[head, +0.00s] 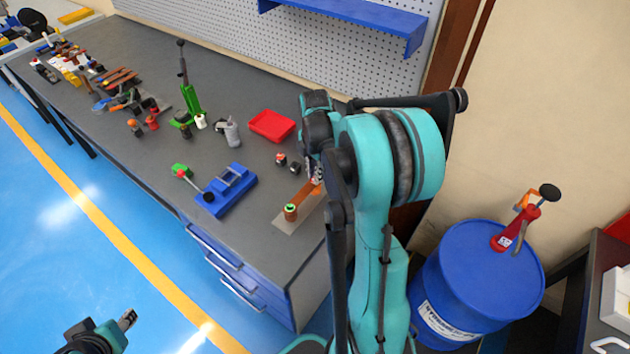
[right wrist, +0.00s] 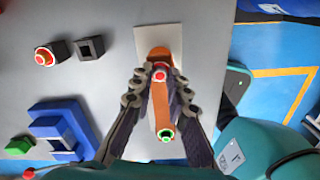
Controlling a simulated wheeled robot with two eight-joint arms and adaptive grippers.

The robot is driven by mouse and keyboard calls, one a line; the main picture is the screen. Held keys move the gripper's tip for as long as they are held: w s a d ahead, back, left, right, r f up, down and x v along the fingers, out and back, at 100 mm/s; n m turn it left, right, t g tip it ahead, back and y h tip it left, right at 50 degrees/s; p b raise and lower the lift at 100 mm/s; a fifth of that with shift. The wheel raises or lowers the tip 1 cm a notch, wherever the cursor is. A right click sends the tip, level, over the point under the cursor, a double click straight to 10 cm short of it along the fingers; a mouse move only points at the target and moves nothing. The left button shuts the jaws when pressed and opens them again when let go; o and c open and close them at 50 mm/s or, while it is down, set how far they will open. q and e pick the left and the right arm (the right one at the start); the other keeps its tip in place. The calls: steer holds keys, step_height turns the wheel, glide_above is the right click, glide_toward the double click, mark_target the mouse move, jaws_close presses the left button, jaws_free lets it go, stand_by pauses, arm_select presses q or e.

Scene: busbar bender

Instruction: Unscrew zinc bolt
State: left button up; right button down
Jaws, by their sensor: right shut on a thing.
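A copper-orange busbar (head: 303,196) lies on a flat pale plate (head: 283,218) near the right end of the workbench. The busbar also shows in the right wrist view (right wrist: 158,105). A red-ringed bolt head (right wrist: 159,75) is at its far end in that view, and a green-ringed one (right wrist: 166,134) at its near end. My right gripper (right wrist: 159,72) is shut around the red-ringed bolt from both sides. The arm hides most of it in the head view (head: 316,174). My left gripper (head: 128,318) is over the floor at lower left, away from the bench; its jaw opening is unclear.
A blue bender-like device (head: 226,190), a red tray (head: 271,125) and small dark blocks (head: 288,164) stand nearby on the bench (head: 130,160). Tools crowd its far left. A blue barrel (head: 478,275) stands to the right. Bare bench lies around the plate.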

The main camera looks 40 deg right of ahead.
steer(key=n, duration=0.5)
steer(key=shift+n, duration=0.3)
steer(key=n, duration=0.5)
steer(key=shift+n, duration=0.4)
steer(key=c, duration=1.8)
jaws_free()
steer(key=shift+o, duration=0.2)
steer(key=m, duration=0.5)
steer(key=shift+m, duration=0.4)
